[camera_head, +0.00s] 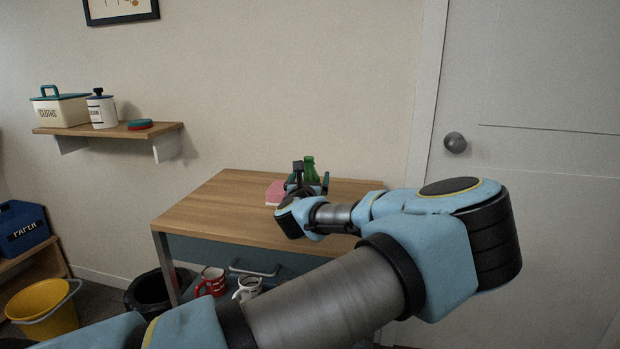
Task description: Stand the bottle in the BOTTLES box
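A green bottle (309,168) stands upright on the wooden-topped table, near its back edge; its lower part is hidden behind my gripper. My gripper (308,180) is at the bottle, with a dark finger part to the left and a teal part to the right of it. Whether the fingers touch or grip the bottle cannot be told, as my wrist covers the view. No box labelled BOTTLES is in view. A blue box (22,228) at the far left reads PAPER.
A pink block (276,191) lies left of my gripper on the table (215,210). The table's left part is bare. A red mug (211,281) and a white mug (247,287) are below. A yellow bucket (43,308) and black bin (150,292) stand left.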

